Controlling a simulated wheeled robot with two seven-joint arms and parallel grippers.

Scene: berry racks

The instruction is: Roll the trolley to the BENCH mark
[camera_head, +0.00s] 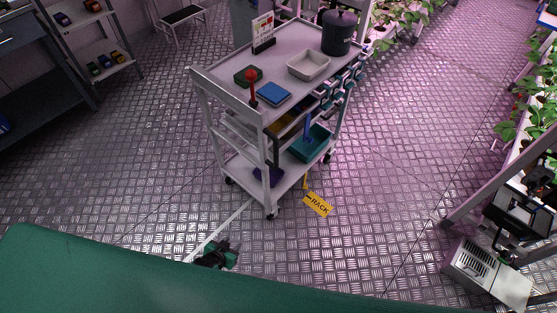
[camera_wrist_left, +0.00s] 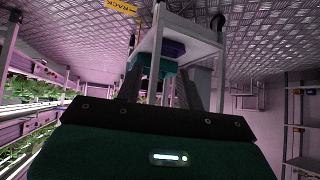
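The pale grey trolley (camera_head: 228,105) stands upright on castors in the middle of the head view, its near end towards me. It also shows upside down in the left wrist view (camera_wrist_left: 190,32). A red-topped upright lever (camera_head: 252,88) is at its near end. A yellow floor sign reading RACK (camera_head: 318,204) lies beside the trolley's near right corner, and shows in the left wrist view (camera_wrist_left: 120,6). No BENCH mark is seen. My left gripper (camera_head: 222,253) is low, in front of the trolley and apart from it; its fingers are too unclear to judge. My right gripper is not in view.
On the trolley's top are a dark pot (camera_head: 337,36), a beige tray (camera_head: 309,65), a blue box (camera_head: 273,94) and a sign holder (camera_head: 263,35). A dark bench (camera_head: 35,75) and shelving stand left. Plant racks (camera_head: 525,130) line the right. The left floor is clear.

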